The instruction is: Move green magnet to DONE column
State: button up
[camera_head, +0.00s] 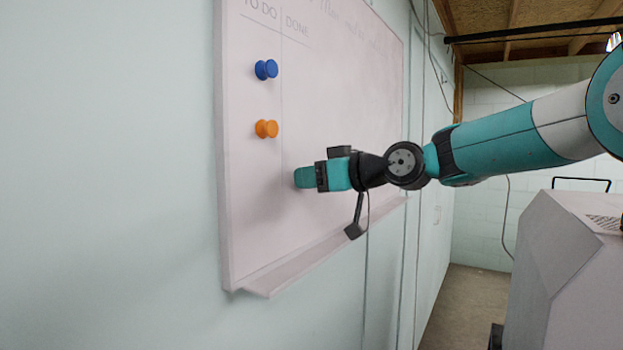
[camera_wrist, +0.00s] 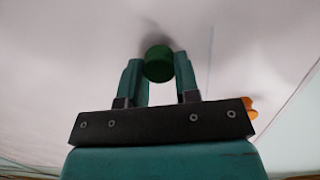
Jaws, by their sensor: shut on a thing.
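The green magnet (camera_wrist: 158,64) shows in the wrist view between my two fingers, which are shut on it. My gripper (camera_head: 304,177) reaches the whiteboard (camera_head: 340,105) in the head view, where the green magnet is hidden by the fingers. The gripper is right of the vertical column line, under the DONE heading (camera_head: 297,27). The wrist view also shows this line, to one side of the magnet. A dark shadow lies by the magnet; I cannot tell whether it touches the board.
A blue magnet (camera_head: 266,69) and an orange magnet (camera_head: 266,129) sit in the TO DO column (camera_head: 261,9). The orange one also shows in the wrist view (camera_wrist: 250,107). A tray ledge (camera_head: 300,272) runs along the board's bottom. The board right of the line is mostly free.

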jog(key=o, duration=0.9)
jog(key=shift+w+f, duration=0.1)
jog(key=shift+w, duration=0.05)
jog(key=shift+o, duration=0.2)
jog(key=b+v, duration=0.7)
jog(key=v, duration=1)
jog(key=shift+s, duration=0.2)
jog(key=shift+d, duration=0.1)
